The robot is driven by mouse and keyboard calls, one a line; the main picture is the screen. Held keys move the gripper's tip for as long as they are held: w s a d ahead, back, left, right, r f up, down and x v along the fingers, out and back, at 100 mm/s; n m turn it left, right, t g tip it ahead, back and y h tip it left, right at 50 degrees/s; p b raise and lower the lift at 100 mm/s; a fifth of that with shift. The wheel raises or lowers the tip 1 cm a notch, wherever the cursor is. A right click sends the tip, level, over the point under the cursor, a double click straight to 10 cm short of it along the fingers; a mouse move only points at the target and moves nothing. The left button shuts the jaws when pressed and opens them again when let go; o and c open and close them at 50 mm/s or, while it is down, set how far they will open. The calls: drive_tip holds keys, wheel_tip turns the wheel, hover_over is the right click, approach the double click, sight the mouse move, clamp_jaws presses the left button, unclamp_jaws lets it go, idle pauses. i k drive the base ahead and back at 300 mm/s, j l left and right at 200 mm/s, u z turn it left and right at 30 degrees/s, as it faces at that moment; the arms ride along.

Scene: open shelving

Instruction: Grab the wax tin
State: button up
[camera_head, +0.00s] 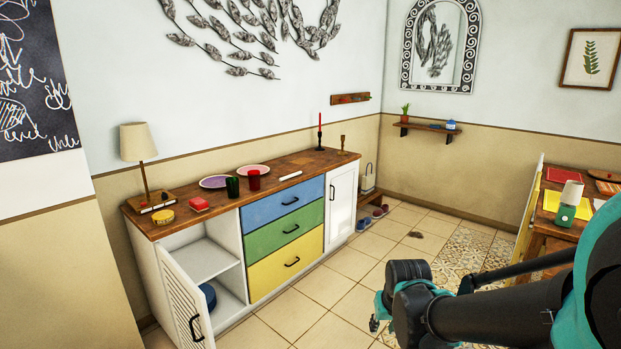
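A small round yellow tin (163,217), which looks like the wax tin, sits on the left front of the wooden top of the sideboard (310,164). It is close to the lamp base. My gripper (376,322) shows low in the picture, right of the sideboard and well away from the tin. It is partly hidden by my dark arm links, so I cannot tell whether its fingers are open or shut. Nothing is visibly held in it.
Tiled floor (325,290) before the drawers is clear. A table (552,226) stands right.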

sight(167, 216)
drive_tip(key=u, duration=1.3)
drive_tip(key=z, duration=0.35)
drive_tip(key=i+j+z, duration=0.15)
drive_tip(key=z, duration=0.15)
drive_tip(key=i+j+z, duration=0.1)
drive_tip(key=j+z, duration=0.2)
drive_tip(key=j, duration=0.15)
drive_tip(key=i+j+z, duration=0.1)
drive_tip(key=j+z, duration=0.2)
